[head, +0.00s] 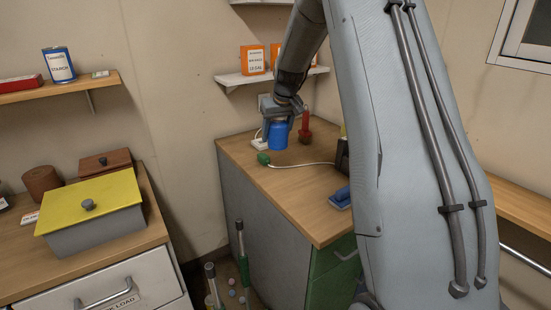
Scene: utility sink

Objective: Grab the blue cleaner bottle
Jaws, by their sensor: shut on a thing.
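The blue cleaner bottle (279,136) is over the far end of the wooden countertop, near the back wall. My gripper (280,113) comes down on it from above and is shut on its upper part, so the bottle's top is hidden. The bottle looks upright. I cannot tell whether its base touches the countertop.
A red bottle-like thing (305,128) stands just right of my gripper. A green plug with a white cord (264,158) lies in front, and a blue brush (341,197) near the counter's front. A shelf (262,77) with orange boxes hangs behind. The counter's middle (300,200) is clear.

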